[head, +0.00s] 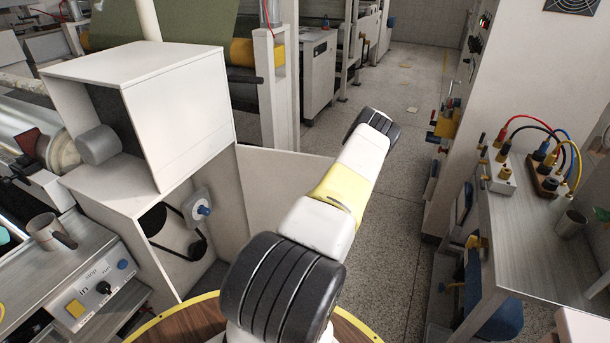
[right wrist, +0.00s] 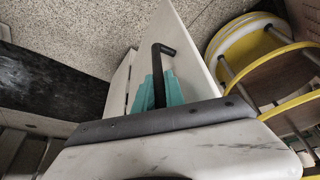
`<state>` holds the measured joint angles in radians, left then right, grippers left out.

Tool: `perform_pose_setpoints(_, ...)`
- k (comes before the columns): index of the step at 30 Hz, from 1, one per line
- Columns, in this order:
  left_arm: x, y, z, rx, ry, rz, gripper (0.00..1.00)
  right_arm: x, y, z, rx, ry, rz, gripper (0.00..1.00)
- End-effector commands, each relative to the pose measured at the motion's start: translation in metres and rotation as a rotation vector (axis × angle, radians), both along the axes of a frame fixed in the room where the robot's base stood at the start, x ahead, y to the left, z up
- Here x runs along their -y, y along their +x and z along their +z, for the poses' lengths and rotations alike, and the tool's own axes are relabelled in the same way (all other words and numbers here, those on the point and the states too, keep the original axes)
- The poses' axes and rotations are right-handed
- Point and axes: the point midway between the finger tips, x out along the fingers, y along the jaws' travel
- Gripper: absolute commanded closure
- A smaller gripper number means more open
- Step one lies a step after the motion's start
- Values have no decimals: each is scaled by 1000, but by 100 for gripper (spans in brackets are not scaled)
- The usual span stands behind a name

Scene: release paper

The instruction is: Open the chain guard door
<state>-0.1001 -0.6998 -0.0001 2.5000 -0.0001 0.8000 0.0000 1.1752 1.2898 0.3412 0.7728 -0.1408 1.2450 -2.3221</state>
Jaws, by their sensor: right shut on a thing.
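The chain guard door (head: 275,195) is a flat white panel. In the head view it stands swung out to the right of the white machine housing. The lower opening shows a black chain loop (head: 152,219) and a grey plate with a blue knob (head: 204,210). In the right wrist view the white door (right wrist: 190,50) carries a black bar handle (right wrist: 160,48). The teal fingers of my right gripper (right wrist: 158,92) are shut on that handle. In the head view my right arm hides part of the door, and the right fingers do not show. My left gripper is in neither view.
A control panel (head: 90,290) with knobs stands at front left. A bench (head: 530,260) with coloured cables is on the right. Speckled floor (head: 400,170) lies clear beyond my arm. In the right wrist view my yellow-rimmed base is close at right.

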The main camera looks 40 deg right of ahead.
Motion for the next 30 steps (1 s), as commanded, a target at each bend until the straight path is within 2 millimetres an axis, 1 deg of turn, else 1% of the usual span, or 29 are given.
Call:
perform_pose_setpoints(9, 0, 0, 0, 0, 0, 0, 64, -2, 1, -1, -2, 4, 1, 100)
perform_pose_setpoints(10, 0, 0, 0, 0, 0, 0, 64, -2, 1, -1, -2, 4, 1, 80)
perform_pose_setpoints(12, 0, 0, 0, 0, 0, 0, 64, -2, 1, -1, -1, 3, 1, 66)
perform_pose_setpoints(13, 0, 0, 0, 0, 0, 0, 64, -2, 1, -1, -1, 3, 1, 64)
perform_pose_setpoints(23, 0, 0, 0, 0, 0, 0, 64, 0, 0, 2, 0, 0, 0, 64)
perform_pose_setpoints(26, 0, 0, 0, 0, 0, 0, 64, 5, 0, 11, 1, -1, 0, 64)
perform_pose_setpoints(30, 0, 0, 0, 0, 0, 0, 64, 13, -2, 33, 1, -2, 1, 64)
